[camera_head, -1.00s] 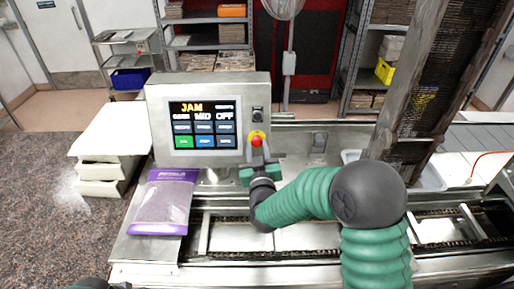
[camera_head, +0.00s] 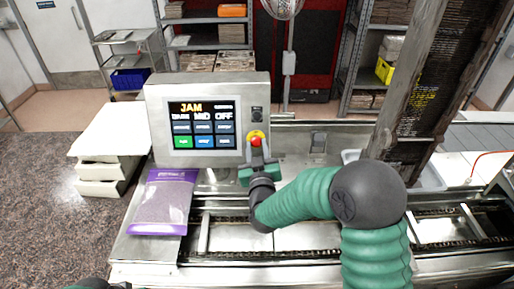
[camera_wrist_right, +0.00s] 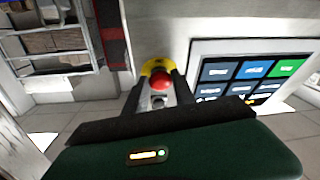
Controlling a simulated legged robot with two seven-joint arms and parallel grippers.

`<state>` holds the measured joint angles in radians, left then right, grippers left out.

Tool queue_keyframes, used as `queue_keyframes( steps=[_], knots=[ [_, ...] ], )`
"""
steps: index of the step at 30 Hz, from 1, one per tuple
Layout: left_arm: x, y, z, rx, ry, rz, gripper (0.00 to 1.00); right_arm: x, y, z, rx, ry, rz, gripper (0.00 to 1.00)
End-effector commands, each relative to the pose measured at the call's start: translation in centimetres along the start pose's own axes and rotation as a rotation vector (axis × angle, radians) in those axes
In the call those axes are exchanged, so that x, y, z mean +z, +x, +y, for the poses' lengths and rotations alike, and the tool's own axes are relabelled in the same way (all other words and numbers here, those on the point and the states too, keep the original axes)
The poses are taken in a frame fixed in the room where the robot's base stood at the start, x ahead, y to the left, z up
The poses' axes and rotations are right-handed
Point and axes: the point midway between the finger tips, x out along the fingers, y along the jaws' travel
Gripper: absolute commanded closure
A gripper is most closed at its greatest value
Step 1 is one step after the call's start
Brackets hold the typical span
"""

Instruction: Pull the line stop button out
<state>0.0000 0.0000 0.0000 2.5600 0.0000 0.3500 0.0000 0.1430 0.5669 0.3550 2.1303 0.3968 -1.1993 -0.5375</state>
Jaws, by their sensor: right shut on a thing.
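The line stop button (camera_head: 256,142) is a red knob on a yellow round base, on the right side of the grey control panel (camera_head: 257,94). The right wrist view also shows the red button (camera_wrist_right: 160,81), between the two finger tips. My right gripper (camera_head: 257,160) is at the button from below and in front, its fingers shut on it. The panel's screen (camera_head: 205,125) reads JAM, MID and OFF above coloured keys. My left gripper is not clearly seen; only a dark and green bit of my left arm shows at the bottom edge.
A purple-edged bag (camera_head: 163,203) lies left of the conveyor (camera_head: 290,238) below the panel. A brown post (camera_head: 416,90) stands to the right. Shelves stand behind.

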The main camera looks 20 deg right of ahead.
Motion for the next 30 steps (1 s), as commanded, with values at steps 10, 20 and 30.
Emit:
queue_keyframes(
  steps=[10, 20, 30],
  knots=[
    [0.3, 1.2, 0.0, 0.0, 0.0, 0.0, 1.0, -0.3, -1.0, -0.1, -0.001, 0.001, 0.004, 1.0],
    [0.2, 0.9, 0.0, 0.0, 0.0, 0.0, 1.0, -0.4, -1.1, 0.0, 0.0, 0.001, 0.002, 0.54],
    [0.2, 1.0, 0.0, 0.0, 0.0, 0.0, 1.0, -0.3, -1.0, 0.0, 0.0, 0.0, 0.0, 0.46]
  ],
)
